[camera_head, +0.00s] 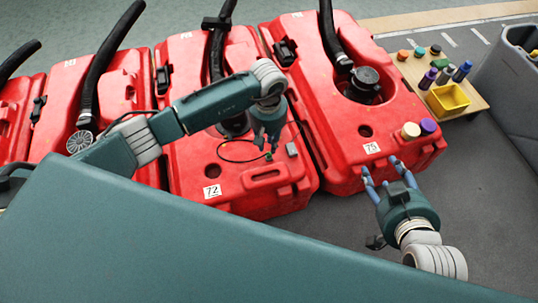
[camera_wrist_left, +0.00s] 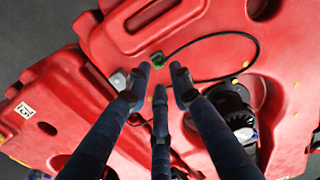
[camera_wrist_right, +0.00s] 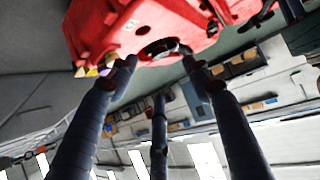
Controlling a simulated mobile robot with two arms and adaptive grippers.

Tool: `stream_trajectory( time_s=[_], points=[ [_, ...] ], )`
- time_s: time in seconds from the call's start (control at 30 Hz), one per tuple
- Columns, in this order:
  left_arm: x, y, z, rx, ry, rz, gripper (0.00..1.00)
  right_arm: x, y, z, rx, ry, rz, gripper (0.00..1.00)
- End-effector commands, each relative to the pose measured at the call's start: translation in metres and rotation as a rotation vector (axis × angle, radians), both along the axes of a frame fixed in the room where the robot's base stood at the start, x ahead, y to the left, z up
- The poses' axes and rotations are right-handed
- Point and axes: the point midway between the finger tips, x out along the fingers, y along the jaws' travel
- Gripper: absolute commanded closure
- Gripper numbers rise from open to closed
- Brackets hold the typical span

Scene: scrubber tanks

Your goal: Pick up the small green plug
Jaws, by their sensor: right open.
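The small green plug (camera_head: 268,156) lies on top of the red tank marked 72 (camera_head: 240,195), at the end of a thin black cord. It also shows in the left wrist view (camera_wrist_left: 157,59), just beyond my fingertips. My left gripper (camera_head: 268,143) points down over this tank, with its fingers close above the plug. In the left wrist view its fingers (camera_wrist_left: 160,76) are apart, partly drawn in, with nothing between them; I see no clear contact with the plug.
A small grey block (camera_head: 292,149) sits right of the plug. A wooden board (camera_head: 476,100) at right holds bottles, caps and a yellow tray (camera_head: 446,100). Black hoses rise from the tanks.

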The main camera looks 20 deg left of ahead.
Motion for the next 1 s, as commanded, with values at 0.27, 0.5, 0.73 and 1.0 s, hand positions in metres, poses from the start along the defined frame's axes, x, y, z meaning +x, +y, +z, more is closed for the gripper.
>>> stream_trajectory(
  time_s=[0.27,0.5,0.73,1.0],
  points=[
    [-0.001,-0.002,-0.021,-0.001,0.003,0.001,0.78,0.020,0.009,0.025,0.032,-0.137,0.010,0.50],
    [0.000,-0.003,-0.044,-0.002,0.002,0.001,0.78,0.041,0.020,0.068,0.080,-0.334,0.023,0.50],
    [0.001,-0.003,-0.053,-0.001,0.000,0.000,0.78,0.047,0.024,0.088,0.099,-0.414,0.028,0.50],
    [0.001,-0.003,-0.053,-0.001,0.000,0.000,0.90,0.047,0.024,0.088,0.099,-0.416,0.028,0.50]
  ],
)
